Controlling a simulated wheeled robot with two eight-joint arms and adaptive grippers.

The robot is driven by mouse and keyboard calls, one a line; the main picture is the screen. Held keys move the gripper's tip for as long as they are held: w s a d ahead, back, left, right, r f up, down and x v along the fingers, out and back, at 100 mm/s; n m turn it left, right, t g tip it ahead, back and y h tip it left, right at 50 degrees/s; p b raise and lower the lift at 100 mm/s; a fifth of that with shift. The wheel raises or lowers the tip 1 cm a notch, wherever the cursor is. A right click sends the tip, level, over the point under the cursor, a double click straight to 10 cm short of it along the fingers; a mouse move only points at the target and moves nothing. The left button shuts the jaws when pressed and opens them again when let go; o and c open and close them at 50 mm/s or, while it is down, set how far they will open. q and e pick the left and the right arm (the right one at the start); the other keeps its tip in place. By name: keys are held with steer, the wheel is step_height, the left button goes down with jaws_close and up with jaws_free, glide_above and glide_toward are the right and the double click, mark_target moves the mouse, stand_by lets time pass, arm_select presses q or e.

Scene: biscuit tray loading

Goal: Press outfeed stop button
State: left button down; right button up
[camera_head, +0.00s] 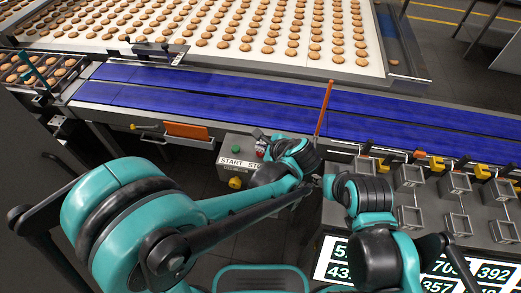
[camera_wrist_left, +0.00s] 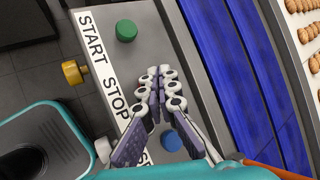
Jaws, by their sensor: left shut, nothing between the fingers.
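The grey control box carries a white label strip (camera_head: 240,163) with START and STOP. In the head view its green start button (camera_head: 236,149) is clear, and a red button (camera_head: 260,153) shows just below my left gripper (camera_head: 261,137). The left wrist view shows my left gripper (camera_wrist_left: 160,75) shut and empty over the box, between the green button (camera_wrist_left: 126,30) and a blue button (camera_wrist_left: 171,141). The fingers hide the red button there, so I cannot tell whether they touch it.
A yellow knob (camera_head: 235,183) juts from the box's near side. A blue conveyor (camera_head: 210,100) runs behind the box, with biscuits on a white belt (camera_head: 215,58) beyond. An orange rod (camera_head: 323,108) stands beside my left wrist. Metal fixtures (camera_head: 455,183) stand at right.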

mark_target(261, 154)
arm_select(q)
step_height(261, 154, up, 5)
steer(key=p, duration=0.4)
stand_by(0.3)
stand_by(0.6)
steer(key=s+a+r+n+h, duration=0.2)
steer(key=s+a+n, duration=0.5)
steer(key=a+n, duration=0.2)
steer(key=s+a+r+n+h, duration=0.2)
steer(key=s+a+n, duration=0.6)
steer(key=n, duration=0.4)
steer(key=shift+a+r+g+h, duration=0.3)
steer(key=shift+a+g, duration=0.1)
steer(key=shift+a, duration=0.2)
stand_by(0.5)
